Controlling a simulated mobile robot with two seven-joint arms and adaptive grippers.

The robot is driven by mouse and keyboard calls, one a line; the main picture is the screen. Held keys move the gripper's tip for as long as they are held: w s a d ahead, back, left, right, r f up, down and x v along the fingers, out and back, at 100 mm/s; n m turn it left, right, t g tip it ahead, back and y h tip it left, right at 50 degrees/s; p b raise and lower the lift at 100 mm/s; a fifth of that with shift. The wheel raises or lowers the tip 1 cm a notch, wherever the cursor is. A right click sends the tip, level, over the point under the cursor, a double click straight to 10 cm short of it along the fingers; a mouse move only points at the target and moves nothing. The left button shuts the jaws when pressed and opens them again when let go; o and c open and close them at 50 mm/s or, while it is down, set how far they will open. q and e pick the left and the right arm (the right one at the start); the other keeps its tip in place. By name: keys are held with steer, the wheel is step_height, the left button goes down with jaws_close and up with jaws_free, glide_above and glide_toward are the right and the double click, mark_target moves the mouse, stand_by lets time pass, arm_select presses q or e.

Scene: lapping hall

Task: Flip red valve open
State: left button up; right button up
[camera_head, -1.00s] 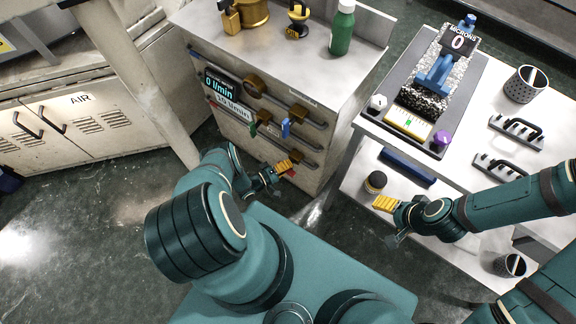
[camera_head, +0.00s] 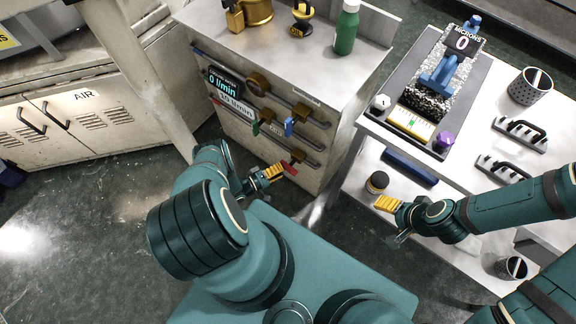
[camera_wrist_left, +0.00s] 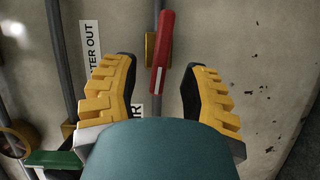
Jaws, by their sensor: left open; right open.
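The red valve handle (camera_head: 289,168) sits on the lowest pipe on the front of the metal cabinet. In the left wrist view the red handle (camera_wrist_left: 162,52) lies nearly in line with its grey pipe, beside a brass valve body. My left gripper (camera_head: 279,171) is close in front of it. In the left wrist view its yellow fingers (camera_wrist_left: 158,85) are open, one on each side of the handle's lower end, with gaps on both sides. My right gripper (camera_head: 383,203) is open and empty above the lower shelf of the right table.
A green handle (camera_head: 256,128) and a blue handle (camera_head: 288,127) are on pipes above. A flow display (camera_head: 222,85) reads 0 l/min. A green bottle (camera_head: 346,30) stands on the cabinet top. A dark jar (camera_head: 377,182) is near my right gripper.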

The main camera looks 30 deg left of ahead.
mark_target(291, 165)
arm_select(q)
steer(key=v, duration=0.7)
steer(key=d+v, duration=0.1)
steer(key=v, duration=0.3)
steer(key=x, duration=1.3)
jaws_close()
